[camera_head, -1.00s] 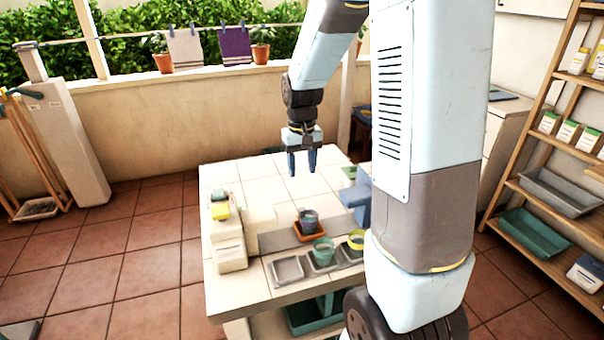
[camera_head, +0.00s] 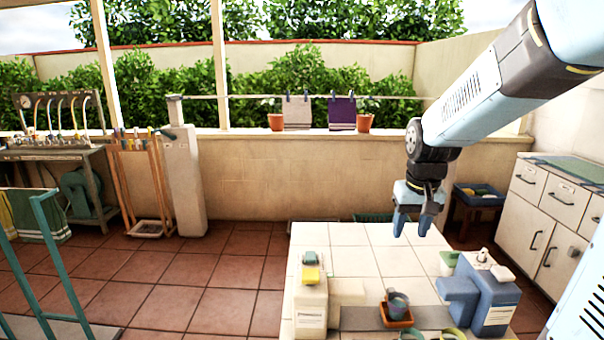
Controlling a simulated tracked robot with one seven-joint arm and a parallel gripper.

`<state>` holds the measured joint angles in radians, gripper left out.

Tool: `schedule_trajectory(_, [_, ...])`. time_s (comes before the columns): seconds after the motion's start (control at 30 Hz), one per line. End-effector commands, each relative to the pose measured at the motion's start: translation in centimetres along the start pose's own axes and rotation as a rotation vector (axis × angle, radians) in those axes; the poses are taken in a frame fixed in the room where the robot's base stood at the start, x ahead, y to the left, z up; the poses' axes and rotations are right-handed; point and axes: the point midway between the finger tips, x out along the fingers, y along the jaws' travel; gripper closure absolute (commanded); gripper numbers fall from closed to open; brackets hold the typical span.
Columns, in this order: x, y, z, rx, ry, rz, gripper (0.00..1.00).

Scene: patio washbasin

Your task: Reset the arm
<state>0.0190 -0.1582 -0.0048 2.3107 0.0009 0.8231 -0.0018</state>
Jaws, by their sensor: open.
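My gripper (camera_head: 411,228) hangs from my arm at the right of the head view. Its two blue fingers point down and stand apart, with nothing between them. It is above the back part of the white tiled table (camera_head: 352,262), clear of the things on it. A dark cup (camera_head: 397,305) stands in an orange-brown tray on the table, below and in front of the gripper. The upper arm runs out of the picture at the upper right.
A cream box (camera_head: 311,305) with a yellow item on top stands at the table's left. A blue-grey block with a dispenser (camera_head: 488,290) stands at its right. A white cabinet (camera_head: 560,205) is at the far right. The tiled floor (camera_head: 190,290) at left is open.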

Motion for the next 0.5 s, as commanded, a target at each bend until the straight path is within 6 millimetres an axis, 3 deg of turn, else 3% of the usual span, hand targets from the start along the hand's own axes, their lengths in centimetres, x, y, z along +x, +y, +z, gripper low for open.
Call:
schedule_trajectory(0.2, [-4.4,-0.2,3.5,-0.006,0.094,-0.001,0.51])
schedule_trajectory(0.5, [-8.7,-0.5,8.8,-0.014,0.212,-0.004,0.51])
